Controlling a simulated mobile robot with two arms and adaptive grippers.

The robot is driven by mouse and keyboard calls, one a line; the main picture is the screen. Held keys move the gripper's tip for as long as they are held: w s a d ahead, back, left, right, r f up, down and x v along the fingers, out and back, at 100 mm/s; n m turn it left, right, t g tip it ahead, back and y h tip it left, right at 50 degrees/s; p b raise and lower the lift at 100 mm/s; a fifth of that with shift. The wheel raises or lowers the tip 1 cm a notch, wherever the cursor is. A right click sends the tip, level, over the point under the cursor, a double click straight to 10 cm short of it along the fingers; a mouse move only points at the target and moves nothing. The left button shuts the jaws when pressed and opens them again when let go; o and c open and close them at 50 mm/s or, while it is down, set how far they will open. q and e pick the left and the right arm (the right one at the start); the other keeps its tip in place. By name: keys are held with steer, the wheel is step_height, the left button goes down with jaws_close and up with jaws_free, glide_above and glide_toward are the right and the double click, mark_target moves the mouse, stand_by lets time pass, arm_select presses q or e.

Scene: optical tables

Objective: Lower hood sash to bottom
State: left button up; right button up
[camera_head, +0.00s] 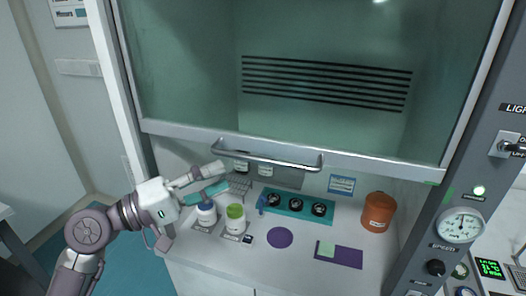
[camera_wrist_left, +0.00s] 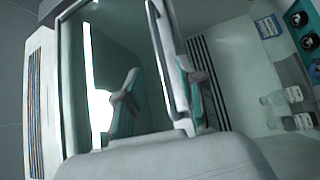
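The hood sash (camera_head: 330,75) is a tinted glass pane in a pale frame. It is raised, with an opening between its bottom rail and the worktop. A grey bar handle (camera_head: 268,161) runs along the bottom rail; it also shows in the left wrist view (camera_wrist_left: 160,45), seen sideways. My left gripper (camera_head: 222,178) is open and empty, with its two fingers apart. It is just below the handle's left end in the head view. In the left wrist view its fingers (camera_wrist_left: 160,95) show either side of the handle's line, but contact is not visible. My right gripper is out of view.
A purple disc (camera_head: 280,238) lies in front. A control panel (camera_head: 470,190) stands at right.

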mark_target(265, 161)
arm_select(q)
steer(key=p+x, duration=0.4)
steer(key=x, duration=0.5)
steer(key=shift+d+r, duration=0.15)
steer(key=shift+d, duration=0.1)
steer(key=shift+w+d, duration=0.2)
steer(key=shift+d, duration=0.2)
jaws_close()
